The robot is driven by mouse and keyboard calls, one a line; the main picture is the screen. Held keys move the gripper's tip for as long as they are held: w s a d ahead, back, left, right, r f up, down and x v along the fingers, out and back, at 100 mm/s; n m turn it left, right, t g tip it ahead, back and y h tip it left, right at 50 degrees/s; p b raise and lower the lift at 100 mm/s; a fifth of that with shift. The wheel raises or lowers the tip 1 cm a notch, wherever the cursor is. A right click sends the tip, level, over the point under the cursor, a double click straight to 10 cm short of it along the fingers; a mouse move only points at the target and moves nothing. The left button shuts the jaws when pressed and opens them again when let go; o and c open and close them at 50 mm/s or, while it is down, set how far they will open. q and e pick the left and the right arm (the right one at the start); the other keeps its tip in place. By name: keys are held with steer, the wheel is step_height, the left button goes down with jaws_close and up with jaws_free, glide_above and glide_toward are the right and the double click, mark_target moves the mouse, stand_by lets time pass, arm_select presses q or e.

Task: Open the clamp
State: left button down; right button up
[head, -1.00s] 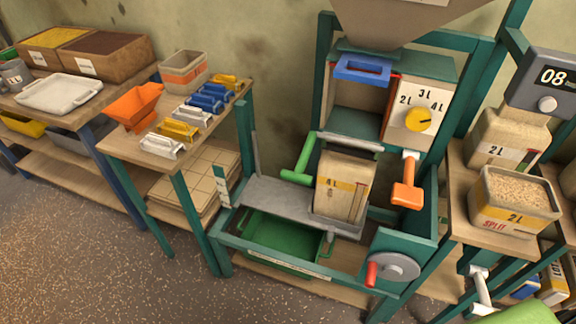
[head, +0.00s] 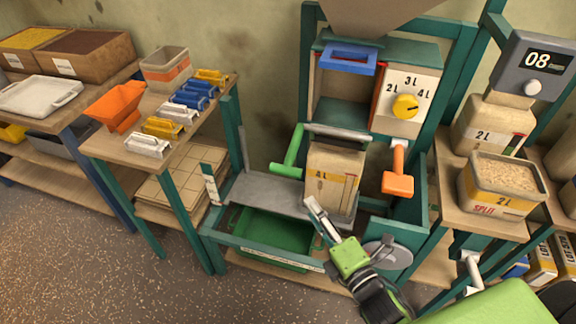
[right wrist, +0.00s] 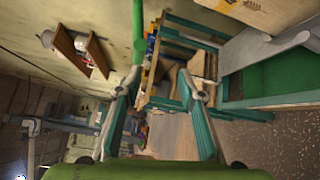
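No part is marked as the clamp. A green handle (head: 289,151) stands tilted at the left of the 4L bucket (head: 332,180), joined to a grey bar (head: 337,132) across the bucket's top. An orange handle (head: 398,182) hangs from a pale pivot at the right. My right gripper (head: 313,206) reaches in from the lower right, its fingertips before the bucket's lower left, apart from the green handle in the picture. The right wrist view shows its two fingers (right wrist: 155,86) spread with nothing between them; a green bar (right wrist: 138,35) shows beyond. My left gripper is out of view.
A crank wheel (head: 388,255) is beside my right gripper. A side table (head: 110,150) with coloured handles stands left, a bench (head: 462,222) with containers right. The floor at lower left is clear.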

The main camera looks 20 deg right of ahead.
mark_target(291, 170)
steer(key=shift+n+t, duration=0.4)
steer(key=shift+n, duration=0.2)
steer(key=w+a+r, duration=0.1)
steer(key=w, duration=0.3)
steer(key=w+r+p, duration=0.1)
steer(key=w, duration=0.4)
steer(key=w+a+r+p, duration=0.1)
steer(key=w+r, duration=0.1)
steer(key=w, duration=0.2)
steer(key=shift+w+a, duration=0.25)
steer(key=shift+a, duration=0.1)
